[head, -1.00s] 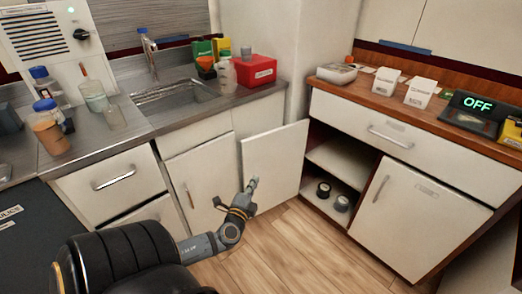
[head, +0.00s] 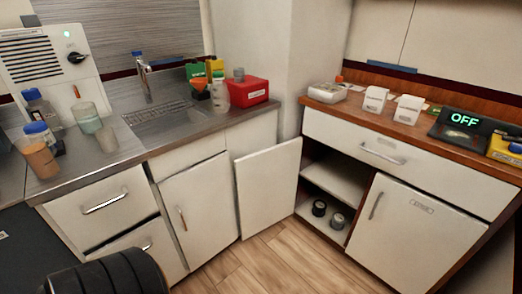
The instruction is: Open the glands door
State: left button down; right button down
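A white cabinet door (head: 268,190) stands swung wide open at the left side of the wooden-topped cabinet, baring a compartment (head: 335,180) with a shelf. Two small dark rolls, one (head: 319,208) beside the other (head: 337,221), lie on the compartment floor. To its right, a second white door (head: 405,235) with a metal handle (head: 376,205) is closed. It bears a small label (head: 422,207) too small to read, so I cannot tell which door is named glands. Neither gripper is in view.
The sink counter (head: 125,150) with drawers and a closed door (head: 195,210) stands at the left. Bottles, a red box (head: 245,91) and a display reading OFF (head: 465,120) stand on the worktops. The wooden floor (head: 265,265) before the open door is clear.

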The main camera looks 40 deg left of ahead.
aim_at(266, 179)
jog(key=i+u, duration=0.2)
jog(key=u, duration=0.15)
jog(key=i+l+u, duration=0.15)
jog(key=u, duration=0.2)
jog(key=i+l+u, duration=0.15)
jog(key=u, duration=0.15)
jog(key=i, duration=0.1)
